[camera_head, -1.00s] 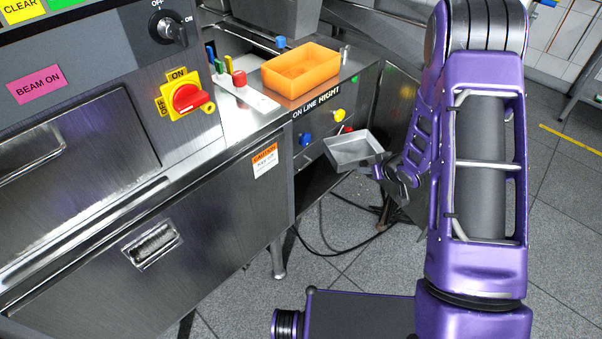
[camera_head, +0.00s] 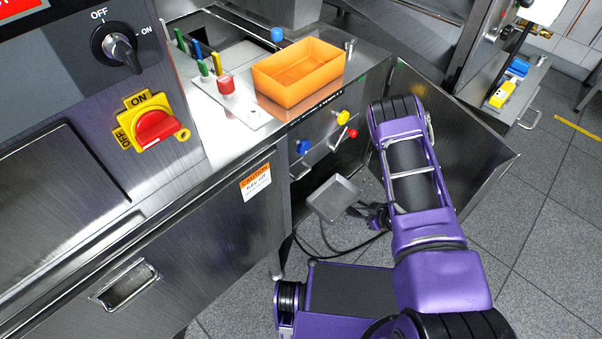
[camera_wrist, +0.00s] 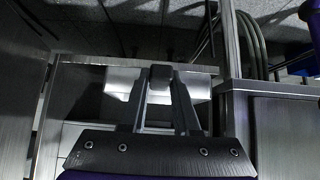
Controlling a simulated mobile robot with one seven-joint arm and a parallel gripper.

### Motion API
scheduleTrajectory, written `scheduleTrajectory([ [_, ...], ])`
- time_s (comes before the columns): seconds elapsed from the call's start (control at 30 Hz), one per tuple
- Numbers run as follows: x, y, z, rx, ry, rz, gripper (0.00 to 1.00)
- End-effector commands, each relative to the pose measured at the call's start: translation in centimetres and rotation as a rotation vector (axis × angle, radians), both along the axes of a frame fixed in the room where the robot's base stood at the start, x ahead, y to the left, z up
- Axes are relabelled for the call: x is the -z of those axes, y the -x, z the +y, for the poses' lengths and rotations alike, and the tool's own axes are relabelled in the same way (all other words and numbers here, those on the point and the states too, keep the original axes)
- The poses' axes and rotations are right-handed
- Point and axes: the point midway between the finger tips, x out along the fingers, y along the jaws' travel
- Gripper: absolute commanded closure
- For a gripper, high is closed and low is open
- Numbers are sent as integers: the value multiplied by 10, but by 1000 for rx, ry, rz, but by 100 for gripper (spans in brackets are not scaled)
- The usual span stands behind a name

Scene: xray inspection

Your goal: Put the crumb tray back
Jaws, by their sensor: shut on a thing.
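The crumb tray (camera_head: 335,198) is a shallow, square grey metal tray. My gripper (camera_head: 362,211) is shut on its right side in the head view and holds it off the floor, low before the open cabinet bay under the counter. The tray looks tilted, its inside facing the head camera. In the wrist view my gripper's fingers (camera_wrist: 160,78) meet at a pale metal piece that seems to be the tray (camera_wrist: 122,84); most of it is hidden. The inside of the bay is dark, and the tray's slot cannot be made out.
A metal cabinet door (camera_head: 455,140) stands open to the right of my arm. Blue (camera_head: 303,147), yellow (camera_head: 343,118) and red knobs (camera_head: 352,133) stick out above the tray. An orange bin (camera_head: 298,75) sits on the counter. Dark cables lie on the floor below.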

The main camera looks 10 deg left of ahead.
Motion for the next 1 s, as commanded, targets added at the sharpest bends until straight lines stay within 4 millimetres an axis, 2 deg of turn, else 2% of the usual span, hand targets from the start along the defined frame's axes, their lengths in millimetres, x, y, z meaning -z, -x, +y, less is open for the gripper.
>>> scheduleTrajectory([
  [0.17, 1, -18, 26, -10, -2, -4, 100],
  [0.5, 1, -74, 99, -8, -1, -3, 100],
  [0.6, 1, -87, 114, -7, -1, -2, 100],
  [0.93, 1, -109, 143, -6, -2, -2, 100],
  [1.0, 16, -108, 142, -6, 2, 3, 100],
])
